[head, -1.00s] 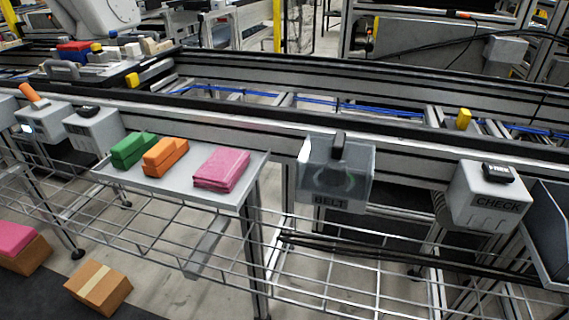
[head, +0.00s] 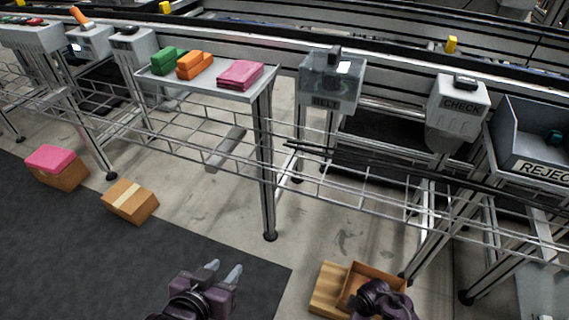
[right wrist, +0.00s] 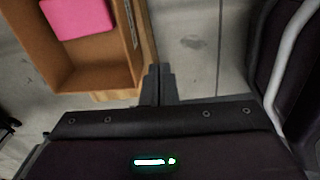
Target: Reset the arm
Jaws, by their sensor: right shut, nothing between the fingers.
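My left gripper (head: 222,271) is low in the head view, over the dark mat. Its two light fingers are apart with nothing between them. My right arm's dark wrist shows at the bottom of the head view, in front of an open cardboard box (head: 378,272); its fingertips cannot be made out there. In the right wrist view my right gripper (right wrist: 158,84) has its fingers together and empty, just beside the wall of the open box (right wrist: 122,48). A pink item (right wrist: 78,16) lies inside the box.
A grey shelf (head: 214,84) holds green, orange and pink packs. BELT (head: 330,85) and CHECK (head: 460,100) boxes and a REJECT bin (head: 535,145) line the conveyor. A taped carton (head: 130,201) and a pink-topped carton (head: 58,168) stand on the floor. Wire racks run below.

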